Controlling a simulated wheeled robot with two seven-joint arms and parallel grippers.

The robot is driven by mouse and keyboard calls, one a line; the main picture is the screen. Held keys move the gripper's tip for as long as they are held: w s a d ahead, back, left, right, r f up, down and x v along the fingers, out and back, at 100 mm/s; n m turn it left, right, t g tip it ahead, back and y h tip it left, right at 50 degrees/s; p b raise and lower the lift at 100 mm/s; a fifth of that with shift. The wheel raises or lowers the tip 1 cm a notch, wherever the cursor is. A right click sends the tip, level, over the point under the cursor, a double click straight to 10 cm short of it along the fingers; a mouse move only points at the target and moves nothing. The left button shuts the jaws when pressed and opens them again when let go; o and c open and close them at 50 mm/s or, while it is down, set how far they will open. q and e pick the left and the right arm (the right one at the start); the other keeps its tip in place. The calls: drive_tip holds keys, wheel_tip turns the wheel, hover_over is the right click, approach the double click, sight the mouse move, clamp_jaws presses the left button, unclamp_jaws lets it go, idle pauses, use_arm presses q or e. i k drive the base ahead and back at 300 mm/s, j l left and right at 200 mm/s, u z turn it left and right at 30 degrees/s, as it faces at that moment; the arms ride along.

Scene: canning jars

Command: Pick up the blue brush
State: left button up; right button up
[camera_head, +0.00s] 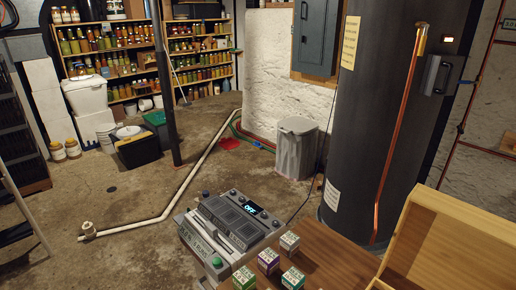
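I cannot make out a blue brush anywhere in the head view. A long-handled broom (175,75) leans by the far shelves, but it is too small to tell its head's colour. Neither of my grippers shows in this view.
A grey machine with an "OFF" display (235,222) stands by a wooden table (335,250) bearing several small boxes (269,260).

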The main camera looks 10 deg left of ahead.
sight(256, 145)
drive_tip(key=i+j+u, duration=0.2)
drive_tip(key=j, duration=0.2)
drive_tip(key=j+u, duration=0.15)
drive_tip(key=j, duration=0.2)
drive_tip(key=i+j+u, duration=0.2)
drive_tip(key=j, duration=0.15)
drive_tip(key=i+j+u, duration=0.2)
drive_tip(key=i+j, duration=0.2)
drive_tip(key=i+j+u, duration=0.2)
drive_tip(key=i+j, duration=0.15)
drive_tip(key=i, duration=0.15)
drive_tip(key=i+j+u, duration=0.2)
drive_tip(key=i, duration=0.25)
drive_tip(key=i+j+u, duration=0.2)
drive_tip(key=i, duration=0.3)
drive_tip(key=i+l+z, duration=0.2)
drive_tip(key=i+z, duration=0.6)
drive_tip(key=i, duration=0.2)
drive_tip(key=i+j+z, duration=0.1)
drive_tip(key=i+z, duration=0.3)
drive_tip(key=i, duration=0.15)
drive_tip(key=i+j+z, duration=0.25)
drive_tip(key=i+z, duration=0.15)
drive_tip(key=i+l+z, duration=0.25)
drive_tip(key=i, duration=0.9)
drive_tip(key=i+j+z, duration=0.25)
drive_tip(key=i, duration=0.9)
drive_tip(key=i+l, duration=0.05)
drive_tip(key=l, duration=0.05)
